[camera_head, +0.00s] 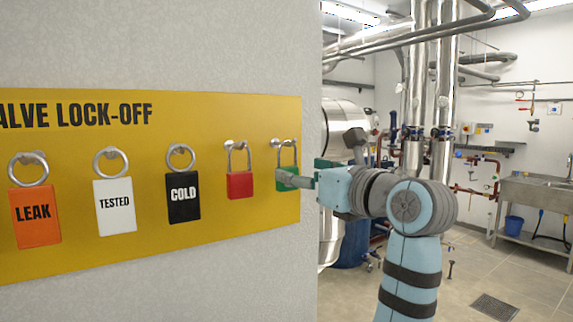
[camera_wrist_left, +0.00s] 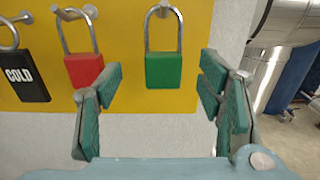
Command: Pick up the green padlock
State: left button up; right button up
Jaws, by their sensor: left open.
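The green padlock (camera_wrist_left: 163,71) hangs by its shackle from a peg at the right end of the yellow board. In the wrist view its body lies between my left gripper's fingertips (camera_wrist_left: 160,79), with a gap on both sides. The fingers are open and empty. In the head view the padlock (camera_head: 283,187) is partly hidden by my left gripper (camera_head: 296,179), which comes at it from the right. My right gripper is not in view.
A red padlock (camera_wrist_left: 84,69) hangs close on the left, near the left finger. Further left hang a black COLD tag (camera_head: 183,197), a white TESTED tag (camera_head: 115,218) and an orange LEAK tag (camera_head: 35,228). The yellow board (camera_head: 215,115) is on the wall behind.

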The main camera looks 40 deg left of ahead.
aim_at(290, 169)
pick_arm(q)
jog(key=x, duration=0.3)
jog(key=shift+w+a+p, duration=0.1)
jog(key=shift+w+p, duration=0.2)
jog(key=shift+p, duration=0.05)
jog(key=shift+w+a, duration=0.1)
jog(key=shift+a, duration=0.35)
jog(key=shift+d, duration=0.1)
jog(key=c, duration=1.3)
